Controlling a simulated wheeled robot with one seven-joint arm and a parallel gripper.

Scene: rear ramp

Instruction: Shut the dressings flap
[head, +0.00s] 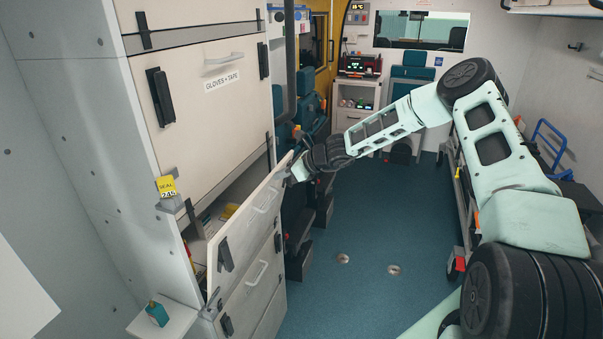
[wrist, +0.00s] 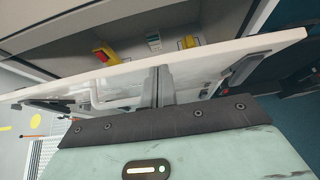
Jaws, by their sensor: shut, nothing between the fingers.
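The open flap (head: 245,219), which I take to be the dressings flap, tilts outward below the upper panel of the cabinet on the left. No label on it is readable. It has a pale bar handle and a dark latch. In the wrist view the flap (wrist: 225,52) crosses the picture as a long pale board. My gripper (head: 292,176) is at the flap's far upper corner. In the wrist view my gripper (wrist: 162,80) is shut and empty, its fingertips at the flap's outer face just under the edge. Whether they touch cannot be told.
The upper panel (head: 222,80), marked GLOVES + TAPE, is closed above. Yellow and red items (wrist: 104,53) lie in the opened compartment. The blue floor (head: 375,230) is clear.

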